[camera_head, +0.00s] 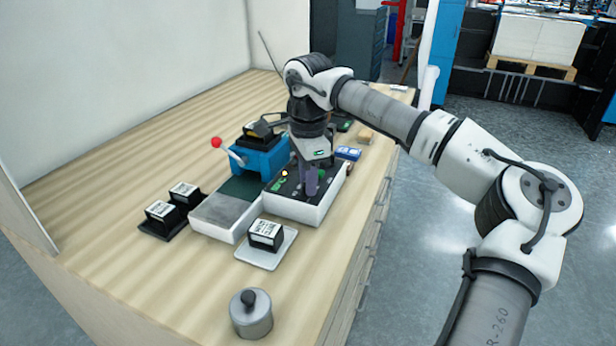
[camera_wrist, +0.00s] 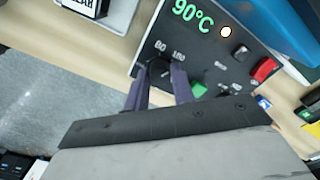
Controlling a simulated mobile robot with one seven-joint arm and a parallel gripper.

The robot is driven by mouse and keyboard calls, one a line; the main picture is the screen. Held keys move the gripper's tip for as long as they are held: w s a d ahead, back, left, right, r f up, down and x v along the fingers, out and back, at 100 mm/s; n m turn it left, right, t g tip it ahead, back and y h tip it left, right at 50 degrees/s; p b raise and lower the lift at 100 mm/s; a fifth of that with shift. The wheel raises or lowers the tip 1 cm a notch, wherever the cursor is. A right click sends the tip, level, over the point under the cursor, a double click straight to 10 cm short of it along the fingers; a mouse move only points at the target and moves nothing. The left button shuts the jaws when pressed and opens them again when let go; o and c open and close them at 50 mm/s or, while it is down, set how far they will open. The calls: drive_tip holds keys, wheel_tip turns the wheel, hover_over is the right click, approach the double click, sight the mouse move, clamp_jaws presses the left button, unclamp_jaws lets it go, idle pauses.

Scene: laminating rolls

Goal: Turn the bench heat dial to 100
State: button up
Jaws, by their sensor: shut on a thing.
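The bench heat control box (camera_head: 300,210) has white sides and a dark sloped top panel. In the wrist view its green display (camera_wrist: 191,13) reads 90°C. The small black heat dial (camera_wrist: 157,66) lies below the display, between small white scale marks, and is partly hidden by my fingers. My gripper (camera_wrist: 160,72) comes down onto the panel with its two purple-grey fingers shut on the dial. In the head view my gripper (camera_head: 311,190) stands over the right part of the panel, and the dial is hidden behind the fingers.
A lit pale lamp (camera_wrist: 226,31), a green button (camera_wrist: 199,90) and a red switch (camera_wrist: 264,68) sit close by. A blue press (camera_head: 262,157) with a red-knobbed lever stands behind. Labelled black blocks (camera_head: 266,232) and a metal pot (camera_head: 251,314) stand nearer the front.

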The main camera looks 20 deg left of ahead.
drive_tip(key=shift+m, duration=0.5)
drive_tip(key=o, duration=1)
wheel_tip(320, 180, up, 14)
drive_tip(key=shift+f, duration=0.1)
idle(0.4)
